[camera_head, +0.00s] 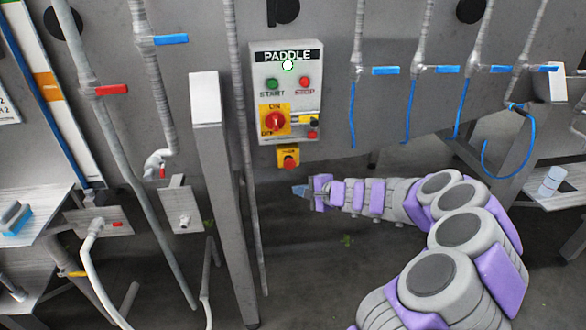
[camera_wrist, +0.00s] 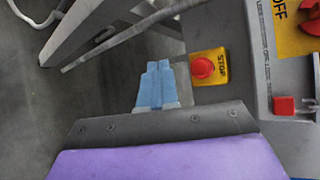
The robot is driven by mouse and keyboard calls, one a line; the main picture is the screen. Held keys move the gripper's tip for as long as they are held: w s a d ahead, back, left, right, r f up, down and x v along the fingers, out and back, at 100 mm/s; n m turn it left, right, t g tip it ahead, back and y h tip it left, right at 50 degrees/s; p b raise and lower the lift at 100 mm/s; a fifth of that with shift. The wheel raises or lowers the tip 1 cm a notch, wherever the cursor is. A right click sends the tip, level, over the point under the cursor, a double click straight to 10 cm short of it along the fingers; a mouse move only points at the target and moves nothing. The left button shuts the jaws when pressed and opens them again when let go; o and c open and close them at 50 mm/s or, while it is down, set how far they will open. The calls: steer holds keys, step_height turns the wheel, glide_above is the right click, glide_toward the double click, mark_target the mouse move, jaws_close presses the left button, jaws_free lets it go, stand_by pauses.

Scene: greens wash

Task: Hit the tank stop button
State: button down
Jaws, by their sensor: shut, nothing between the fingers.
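The stop button is a red mushroom button (camera_head: 288,161) on a small yellow box under the grey control panel. Its label is too small to read fully in the head view. In the wrist view the red button (camera_wrist: 202,68) sits on a yellow plate marked STOP, right of my fingertips. My gripper (camera_head: 300,190) is shut and empty, with pale blue fingers, below and slightly right of the button in the head view. The fingers (camera_wrist: 157,72) show pressed together in the wrist view. They appear apart from the button.
The grey PADDLE panel (camera_head: 262,92) above carries a green START button (camera_head: 271,84), a red STOP button (camera_head: 305,82) and a red rotary switch (camera_head: 274,121) on yellow. A grey post (camera_head: 215,180) and a thin pipe stand left. Blue-handled valves (camera_head: 386,71) and hoses hang right.

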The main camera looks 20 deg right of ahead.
mark_target(290, 165)
steer(key=w+d+p, duration=0.1)
steer(key=w+p, duration=0.2)
steer(key=w, duration=0.5)
steer(key=shift+w, duration=0.25)
stand_by(0.9)
steer(key=shift+d, duration=0.45)
steer(key=shift+a+r, duration=0.1)
steer(key=shift+a, duration=0.2)
steer(key=shift+d, duration=0.15)
steer(key=shift+w+r+p, duration=0.1)
steer(key=shift+w+p, duration=0.2)
steer(key=shift+w, duration=0.05)
